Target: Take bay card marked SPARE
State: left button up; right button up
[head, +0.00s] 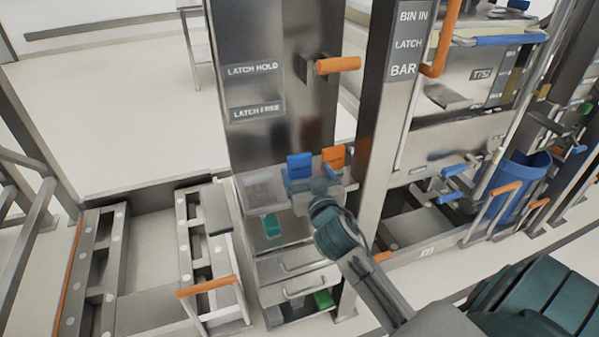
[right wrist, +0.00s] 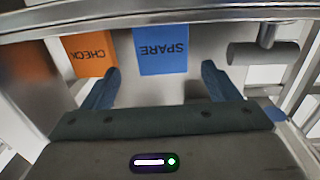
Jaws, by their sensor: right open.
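The blue card marked SPARE (head: 299,172) stands in a small holder on the metal post, left of the orange card marked CHECK (head: 334,157). In the right wrist view the blue card (right wrist: 161,50) appears upside down, with the orange card (right wrist: 90,55) to its left. My right gripper (head: 321,188) is just in front of the cards. In the right wrist view its open fingers (right wrist: 161,68) lie to either side of the blue card's near edge, with nothing held. Whether they touch it I cannot tell. My left gripper is not in view.
An orange lever (head: 337,65) sticks out from the post above the cards. Drawers (head: 290,264) with handles are below. A second post (head: 385,130) with BIN IN, LATCH and BAR labels stands close on the right. A grey rod end (right wrist: 262,54) is right of the blue card.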

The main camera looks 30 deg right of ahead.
aim_at(300, 164)
jog(key=shift+w, duration=0.3)
jog(key=p+x, duration=0.1)
jog(key=x, duration=0.3)
jog(key=shift+w+f, duration=0.15)
jog(key=shift+w, duration=0.3)
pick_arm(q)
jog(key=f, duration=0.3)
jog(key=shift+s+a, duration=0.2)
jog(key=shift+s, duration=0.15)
pick_arm(e)
jog(key=c, duration=1.1)
